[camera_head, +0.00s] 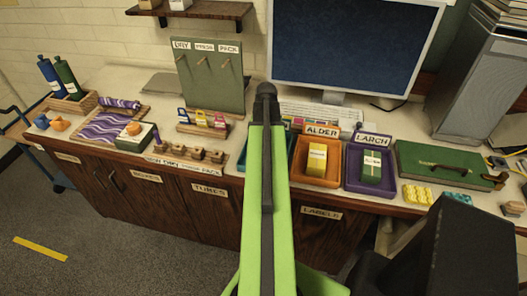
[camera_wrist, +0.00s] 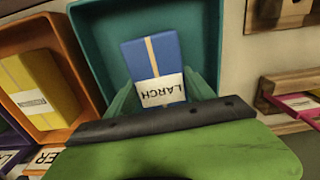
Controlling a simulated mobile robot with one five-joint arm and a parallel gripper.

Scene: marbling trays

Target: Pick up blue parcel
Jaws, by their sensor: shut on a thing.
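The blue parcel (camera_wrist: 151,56) has a pale yellow band and a white label reading LARCH, upside down in the wrist view. It is inside the teal tray (camera_wrist: 89,48), whose walls surround it. My gripper (camera_wrist: 162,88) is shut on the parcel, with one green finger against each side near its labelled end. I cannot tell whether the parcel touches the tray floor. In the head view my green arm hides the parcel, the gripper and most of the teal tray (camera_head: 241,160).
Right of the teal tray are an orange ALDER tray (camera_head: 311,180) with a yellow parcel (camera_head: 317,160) and a purple LARCH tray (camera_head: 353,184) with a green parcel (camera_head: 371,167). A monitor (camera_head: 350,45) stands behind. A wooden card rack (camera_head: 203,130) stands to the left.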

